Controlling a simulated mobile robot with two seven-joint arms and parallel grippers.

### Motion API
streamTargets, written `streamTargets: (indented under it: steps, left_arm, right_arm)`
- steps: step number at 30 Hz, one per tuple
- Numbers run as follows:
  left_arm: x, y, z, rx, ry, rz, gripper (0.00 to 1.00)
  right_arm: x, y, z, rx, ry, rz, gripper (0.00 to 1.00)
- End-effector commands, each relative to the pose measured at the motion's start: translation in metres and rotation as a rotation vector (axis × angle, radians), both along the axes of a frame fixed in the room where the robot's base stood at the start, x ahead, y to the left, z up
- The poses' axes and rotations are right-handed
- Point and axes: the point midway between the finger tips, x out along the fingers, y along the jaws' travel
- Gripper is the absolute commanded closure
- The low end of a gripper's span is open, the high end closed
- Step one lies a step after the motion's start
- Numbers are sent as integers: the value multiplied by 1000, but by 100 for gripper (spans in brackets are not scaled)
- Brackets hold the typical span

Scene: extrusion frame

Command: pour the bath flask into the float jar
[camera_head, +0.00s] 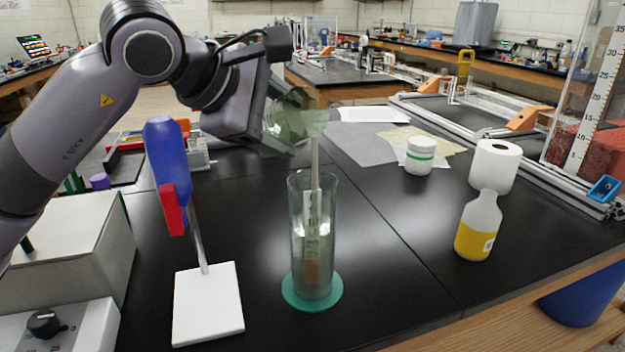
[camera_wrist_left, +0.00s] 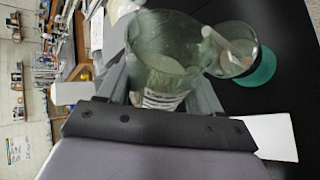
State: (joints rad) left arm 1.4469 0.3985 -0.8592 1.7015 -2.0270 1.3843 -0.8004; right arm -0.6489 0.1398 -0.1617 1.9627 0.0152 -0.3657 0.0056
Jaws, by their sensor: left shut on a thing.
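The bath flask (camera_head: 285,122) is a clear, greenish glass vessel with a printed label that shows in the left wrist view (camera_wrist_left: 165,60). My left gripper (camera_wrist_left: 160,95) is shut around it and holds it above the table, tilted with its mouth to the right, over the float jar's top. The float jar (camera_head: 296,235) is a tall clear cylinder standing upright on a round green base (camera_head: 328,296). A float (camera_head: 313,225) with a pale stem and brownish lower end stands inside it. I cannot make out a falling stream or the liquid levels. My right gripper is out of view.
A blue and red stand (camera_head: 166,165) with a white base (camera_head: 208,305) is left of the jar. A yellow-labelled bottle (camera_head: 478,230), paper roll (camera_head: 494,166) and white tub (camera_head: 419,156) stand right. The black tabletop between jar and bottle is clear.

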Motion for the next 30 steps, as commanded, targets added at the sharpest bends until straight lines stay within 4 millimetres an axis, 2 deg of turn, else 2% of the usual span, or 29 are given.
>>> streamTargets:
  steps: [30]
  left_arm:
    - [-1, -1, -5, 40, -49, -1, 72]
  right_arm:
    - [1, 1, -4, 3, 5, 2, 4]
